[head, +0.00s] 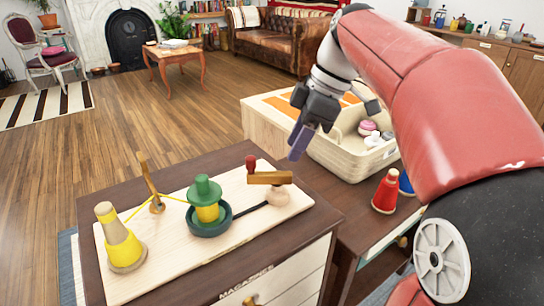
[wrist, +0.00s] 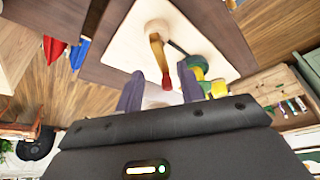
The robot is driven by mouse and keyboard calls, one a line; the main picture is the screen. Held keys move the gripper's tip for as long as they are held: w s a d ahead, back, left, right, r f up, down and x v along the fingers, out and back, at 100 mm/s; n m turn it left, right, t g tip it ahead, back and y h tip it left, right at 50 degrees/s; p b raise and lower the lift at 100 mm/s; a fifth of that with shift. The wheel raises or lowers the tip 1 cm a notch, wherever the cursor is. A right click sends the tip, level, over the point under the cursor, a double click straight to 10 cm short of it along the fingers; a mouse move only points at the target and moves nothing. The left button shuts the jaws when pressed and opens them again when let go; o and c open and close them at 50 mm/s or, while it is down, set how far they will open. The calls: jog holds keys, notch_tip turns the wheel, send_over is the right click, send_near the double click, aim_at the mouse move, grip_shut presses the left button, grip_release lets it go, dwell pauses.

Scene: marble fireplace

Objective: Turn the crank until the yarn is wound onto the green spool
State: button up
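A pale board (head: 160,272) lies on a dark brown cabinet. On its left stands a wooden cone wrapped in yellow yarn (head: 122,250). The strand runs by a wooden post (head: 154,185) to the green spool (head: 204,188), which carries some yellow yarn and sits in a dark green base; the spool shows in the wrist view (wrist: 195,62). The crank (head: 270,178) has a wooden arm and a red knob (head: 251,162). My gripper (head: 299,145) is above and behind the crank, apart from it. In the wrist view its fingers (wrist: 160,88) are open, with the red knob (wrist: 167,80) appearing between them.
A light wooden bin (head: 350,160) with several items stands behind the cabinet. A red cone (head: 386,192) and a blue cone (head: 406,182) stand to the right on a lower dark surface. Wooden floor (head: 60,140) is clear on the left.

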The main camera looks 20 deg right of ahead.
aim_at(279, 172)
jog(key=x, duration=0.7)
jog(key=shift+w+a+f+b, duration=0.15)
jog(key=shift+w+f+b, duration=0.1)
jog(key=shift+b, duration=0.15)
grip_shut()
